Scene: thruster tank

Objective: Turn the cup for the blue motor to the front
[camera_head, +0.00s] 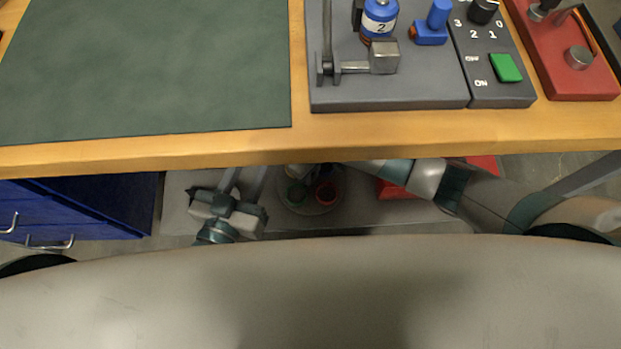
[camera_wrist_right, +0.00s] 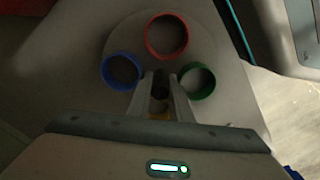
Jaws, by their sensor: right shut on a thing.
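A round turntable with three coloured cups is below the bench. In the right wrist view the red cup (camera_wrist_right: 167,36) is at the top, the blue cup (camera_wrist_right: 122,71) at left and the green cup (camera_wrist_right: 198,80) at right. My right gripper (camera_wrist_right: 163,82) is shut on a dark post (camera_wrist_right: 160,88) between the cups. In the head view the green cup (camera_head: 297,192) and red cup (camera_head: 325,192) show on the turntable (camera_head: 312,208); the blue cup is hidden there. My left gripper (camera_head: 242,182) is left of the turntable, fingers apart and empty.
The wooden bench edge (camera_head: 200,152) hangs over the turntable area. Blue drawers (camera_head: 85,210) stand at left. On the bench are a green mat (camera_head: 150,65) and a grey fixture (camera_head: 430,92) with a blue motor (camera_head: 381,17).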

